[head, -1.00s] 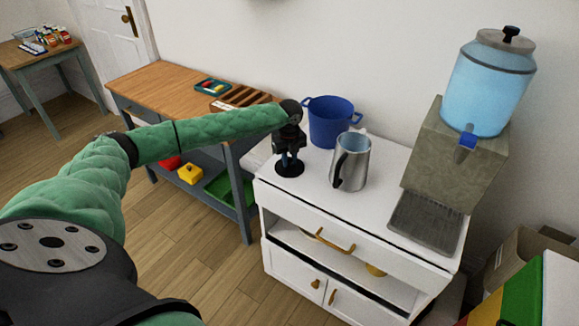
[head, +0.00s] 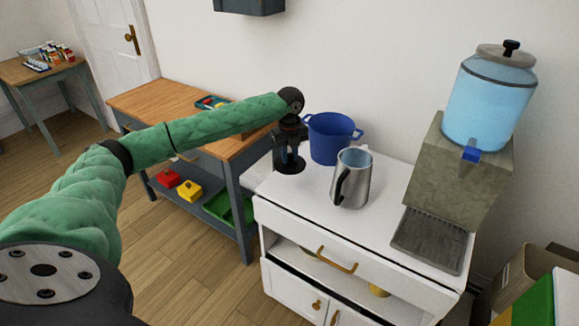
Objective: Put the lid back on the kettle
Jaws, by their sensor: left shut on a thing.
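The kettle (head: 355,182) is a steel jug with a black handle, standing upright on the white cabinet. Its top is open, with something pale blue inside. My left gripper (head: 289,150) points down to the left of the kettle, its fingers shut on the knob side of a dark round lid (head: 290,167). The fingers largely hide the knob. The lid looks level and just above the cabinet top, apart from the kettle. My right gripper is not in view.
A blue pot (head: 331,140) stands behind the kettle, close to my left gripper. A water dispenser (head: 490,100) on a stone block and a drip tray (head: 430,240) are at the right. The white cabinet top (head: 315,205) is clear in front of the kettle.

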